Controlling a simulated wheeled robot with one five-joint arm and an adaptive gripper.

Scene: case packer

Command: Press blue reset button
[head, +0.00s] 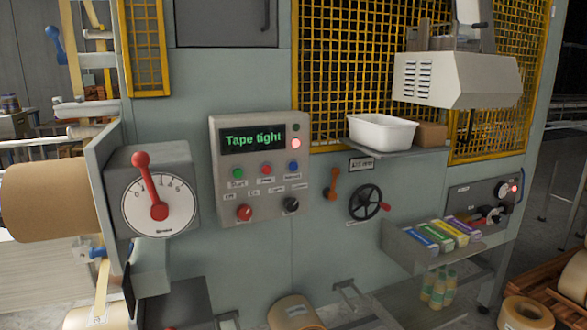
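The blue button (293,167) is the rightmost of three small buttons on a grey control panel (222,190) mounted on the machine front. A red button (266,169) is just left of it and a green button (238,173) is farther left. The label under the blue button is too small to read surely. The panel's display (252,139) reads "Tape tight" in green. A red lamp (296,143) glows beside the display, above the blue button. My gripper is not in view, and nothing covers the blue button.
Below the buttons are a red knob (244,212) and a black knob (291,204). Left is a dial (160,205) with a red lever. Right are an orange lever (331,185), a handwheel (365,202) and a white bin (381,132) on a shelf. Space before the panel looks clear.

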